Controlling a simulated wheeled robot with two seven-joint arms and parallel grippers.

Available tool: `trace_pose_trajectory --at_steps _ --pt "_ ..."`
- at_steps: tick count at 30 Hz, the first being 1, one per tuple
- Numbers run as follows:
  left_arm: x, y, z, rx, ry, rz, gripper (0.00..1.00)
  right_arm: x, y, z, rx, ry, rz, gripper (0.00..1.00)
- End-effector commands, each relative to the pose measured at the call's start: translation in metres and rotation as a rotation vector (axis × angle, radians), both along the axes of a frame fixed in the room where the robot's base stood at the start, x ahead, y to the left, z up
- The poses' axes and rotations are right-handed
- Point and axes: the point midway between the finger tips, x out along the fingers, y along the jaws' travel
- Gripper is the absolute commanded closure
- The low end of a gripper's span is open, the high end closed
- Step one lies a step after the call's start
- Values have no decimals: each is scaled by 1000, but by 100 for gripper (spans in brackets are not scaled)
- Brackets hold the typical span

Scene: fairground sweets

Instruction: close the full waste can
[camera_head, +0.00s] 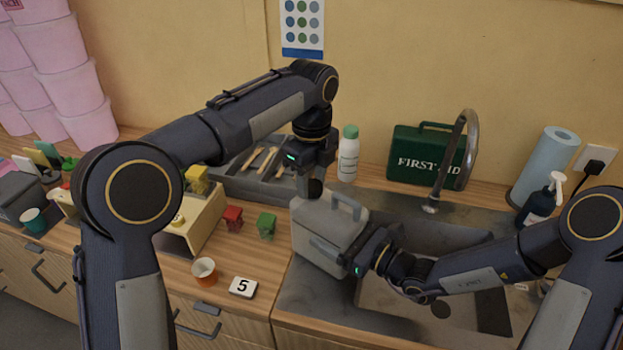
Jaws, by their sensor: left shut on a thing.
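The waste can (318,232) is a light grey, boxy canister with a handle (347,206) on top. It stands upright at the left edge of the sink. My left gripper (315,180) points down over the can's top left and is shut on a small dark round cap (315,188). The cap is at the top of the can; I cannot tell whether it touches the opening, which is hidden. My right gripper (338,254) reaches in from the right, with its fingers at the can's front side. I cannot tell whether they grip it.
Behind stand a white bottle with a green cap (348,155), a green first-aid box (425,157) and the tap (452,150). A cutlery tray (240,180) lies left. An orange cup (205,271) and a number 5 sign (243,287) stand in front. Pink tubs (75,90) are stacked far left.

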Motion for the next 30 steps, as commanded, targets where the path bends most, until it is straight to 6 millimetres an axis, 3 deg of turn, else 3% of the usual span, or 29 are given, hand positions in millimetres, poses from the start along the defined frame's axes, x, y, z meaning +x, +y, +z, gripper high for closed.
trace_pose_trajectory --at_steps 9,15,19,27,28,30 --pt "1 0 0 -2 -1 -869 82 0 -1 0 -1 1 -2 82" --pt "1 -1 0 0 -2 -1257 82 1 -1 0 -1 1 -2 82" --pt "1 -1 0 1 -2 -1350 82 1 -1 0 -1 1 -2 82" --pt "2 0 0 2 -2 -1359 82 0 -1 0 -1 1 -3 82" --pt "2 0 0 2 -2 -1358 60 0 -1 0 -1 1 -3 82" --pt "2 0 0 2 -2 -1358 51 0 -1 0 -1 1 -3 82"
